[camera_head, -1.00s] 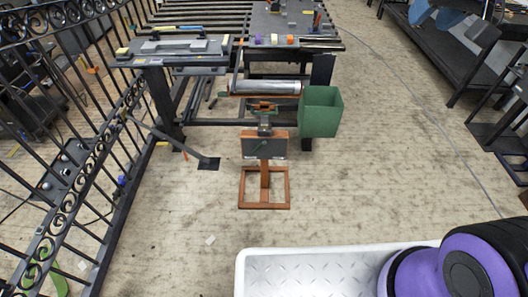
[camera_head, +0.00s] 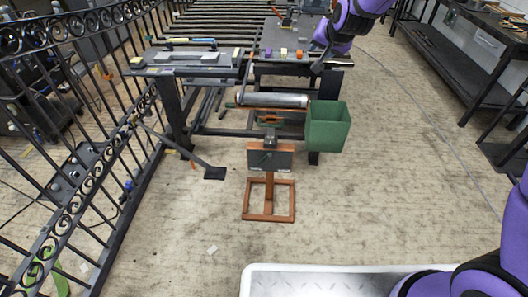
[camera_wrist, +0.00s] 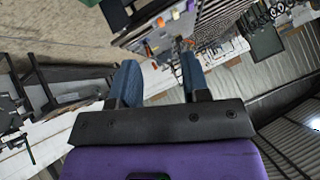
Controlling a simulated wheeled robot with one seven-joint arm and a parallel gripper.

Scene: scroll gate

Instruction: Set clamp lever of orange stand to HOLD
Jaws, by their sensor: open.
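The orange stand (camera_head: 269,192) stands on the floor in front of the long table in the head view, with a square orange base frame. I cannot tell whether this is the clamp lever or read any HOLD mark. My gripper (camera_wrist: 156,72) is open and empty in the wrist view, its two blue fingers apart. It is raised and well away from the stand.
A green bin (camera_head: 327,127) hangs right of the stand by a metal roller (camera_head: 272,101). The table (camera_head: 285,55) behind carries small coloured blocks. A black scrollwork fence (camera_head: 90,200) runs along the left. Floor in front of the stand is clear.

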